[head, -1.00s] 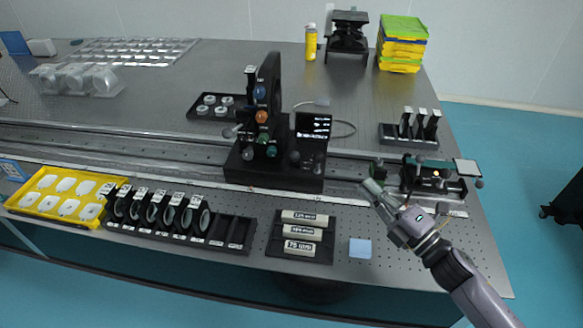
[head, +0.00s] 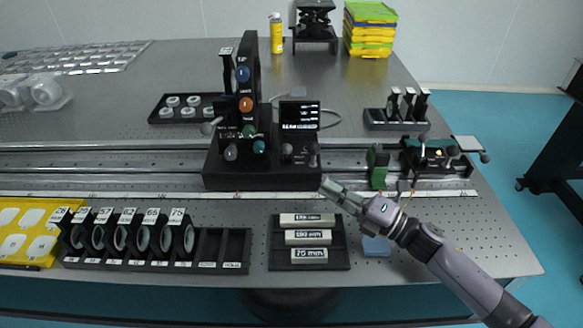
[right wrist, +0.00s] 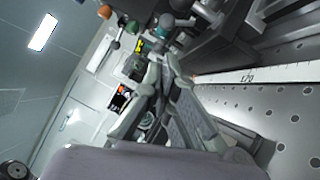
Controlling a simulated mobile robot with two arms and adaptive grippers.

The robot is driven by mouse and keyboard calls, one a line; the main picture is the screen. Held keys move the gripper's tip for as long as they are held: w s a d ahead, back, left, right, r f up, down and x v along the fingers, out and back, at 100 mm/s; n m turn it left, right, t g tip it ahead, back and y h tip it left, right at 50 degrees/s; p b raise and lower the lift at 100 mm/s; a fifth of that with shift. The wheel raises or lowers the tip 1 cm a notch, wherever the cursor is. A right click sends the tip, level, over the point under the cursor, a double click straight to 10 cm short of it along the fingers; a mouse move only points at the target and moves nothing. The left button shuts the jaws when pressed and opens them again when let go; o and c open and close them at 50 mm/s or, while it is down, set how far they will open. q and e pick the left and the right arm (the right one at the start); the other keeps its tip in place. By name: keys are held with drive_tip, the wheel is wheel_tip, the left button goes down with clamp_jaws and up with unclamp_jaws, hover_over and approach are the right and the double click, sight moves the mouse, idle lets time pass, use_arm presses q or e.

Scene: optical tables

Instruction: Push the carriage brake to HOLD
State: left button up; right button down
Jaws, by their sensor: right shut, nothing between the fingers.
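The black carriage (head: 262,172) sits on the rail in the middle of the table. Its upright panel carries blue, orange, green and teal knobs, and a small lit screen (head: 299,115) stands on its right part. Grey ball-ended levers (head: 312,149) stand near its right end; I cannot read a HOLD mark or tell which one is the brake. My right gripper (head: 328,186) is shut and empty, just in front of the carriage's right front corner. In the right wrist view its closed fingers (right wrist: 165,68) point toward the teal knob (right wrist: 166,20). My left gripper is not in view.
A green block (head: 378,167) and another rail device (head: 437,158) are right of the carriage. In front lie a rack of ring-shaped lens holders (head: 150,262), a tray of labelled bars (head: 310,262) and a blue pad (head: 377,246). The rail's scale strip runs along the front.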

sight(287, 151)
drive_tip(key=p+x, duration=0.1)
drive_tip(key=x, duration=0.9)
drive_tip(key=shift+p, duration=0.4)
